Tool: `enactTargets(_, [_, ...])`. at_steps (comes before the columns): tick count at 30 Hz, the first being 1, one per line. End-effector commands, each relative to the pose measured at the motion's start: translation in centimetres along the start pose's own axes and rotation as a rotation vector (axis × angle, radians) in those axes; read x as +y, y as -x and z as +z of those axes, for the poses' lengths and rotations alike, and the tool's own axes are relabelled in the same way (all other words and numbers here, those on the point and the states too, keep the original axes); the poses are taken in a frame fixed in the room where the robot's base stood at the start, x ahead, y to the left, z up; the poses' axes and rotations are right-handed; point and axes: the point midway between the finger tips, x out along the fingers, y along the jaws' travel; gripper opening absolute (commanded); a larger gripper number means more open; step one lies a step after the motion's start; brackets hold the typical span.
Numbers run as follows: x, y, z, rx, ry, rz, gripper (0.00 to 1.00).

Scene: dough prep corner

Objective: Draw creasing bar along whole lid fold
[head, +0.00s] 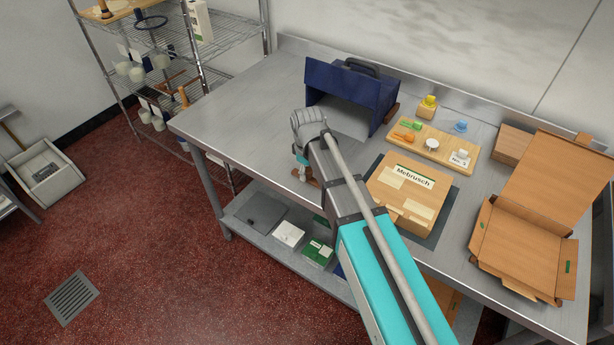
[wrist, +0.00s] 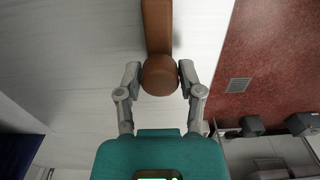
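A brown creasing bar (wrist: 157,28) with a rounded knob end shows in the wrist view. The knob lies between my gripper's (wrist: 160,78) two fingertips, which appear to touch it on both sides. In the head view my gripper (head: 303,174) points down at the front left of the steel table, with a piece of the brown bar (head: 314,183) beside it. Whether the bar touches the table is unclear. An open cardboard box (head: 521,252) stands at the right, its lid (head: 560,180) raised behind it. The fold between them is far from my gripper.
A closed box labelled Mebrusch (head: 408,190) sits on a dark mat (head: 446,212) between my gripper and the open box. Behind are a wooden board (head: 433,147) with small items and a blue bin (head: 352,93). The left of the steel table (head: 240,105) is clear.

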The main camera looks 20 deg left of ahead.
Motion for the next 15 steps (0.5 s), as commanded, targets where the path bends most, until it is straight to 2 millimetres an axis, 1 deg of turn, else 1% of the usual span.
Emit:
enactTargets(1, [0.00,0.00,0.00,0.000,0.000,0.000,0.30])
enactTargets(3, [0.00,0.00,0.00,0.000,0.000,0.000,0.17])
enactTargets(6, [0.00,0.00,0.00,0.000,0.000,0.000,0.00])
enactTargets(15, [0.00,0.42,0.00,0.000,0.000,0.000,0.00])
